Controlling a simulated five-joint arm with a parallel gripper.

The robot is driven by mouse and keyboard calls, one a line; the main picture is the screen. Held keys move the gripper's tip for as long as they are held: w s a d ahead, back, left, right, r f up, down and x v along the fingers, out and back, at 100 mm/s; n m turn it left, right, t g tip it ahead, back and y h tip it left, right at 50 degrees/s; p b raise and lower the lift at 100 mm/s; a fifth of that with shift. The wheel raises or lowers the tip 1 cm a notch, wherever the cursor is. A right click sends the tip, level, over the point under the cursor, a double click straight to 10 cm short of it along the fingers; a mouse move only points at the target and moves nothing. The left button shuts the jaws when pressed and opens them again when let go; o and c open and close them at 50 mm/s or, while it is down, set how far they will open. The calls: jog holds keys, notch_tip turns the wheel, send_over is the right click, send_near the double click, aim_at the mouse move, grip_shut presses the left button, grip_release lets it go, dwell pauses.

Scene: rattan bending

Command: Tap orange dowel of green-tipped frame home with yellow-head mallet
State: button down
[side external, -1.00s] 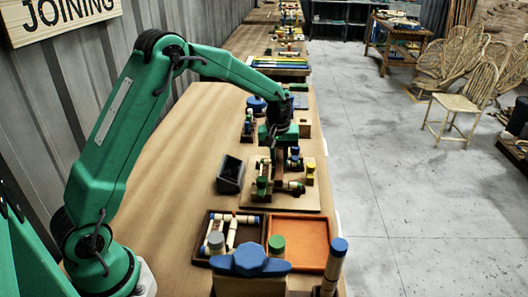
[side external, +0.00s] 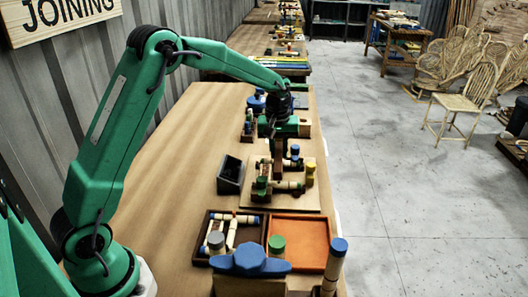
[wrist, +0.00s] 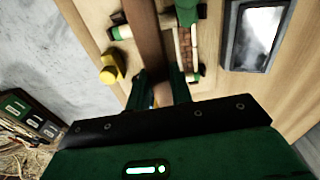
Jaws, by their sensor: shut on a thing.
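My gripper (side external: 278,160) points down over the far part of the wooden work board. In the wrist view its fingers (wrist: 158,88) are closed around a brown bar (wrist: 150,50) that runs away from between them; I cannot tell whether it is the mallet's handle. A frame of pale rods with green tips (wrist: 120,32) lies on the board close to the fingers, and it also shows in the side view (side external: 290,185). A yellow-topped piece (wrist: 110,72) stands beside it, at the board's right in the side view (side external: 311,170). I cannot make out the orange dowel or a yellow mallet head.
The bench's left side is clear.

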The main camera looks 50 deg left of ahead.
jog(key=shift+r, duration=0.3)
jog(key=shift+r, duration=2.45)
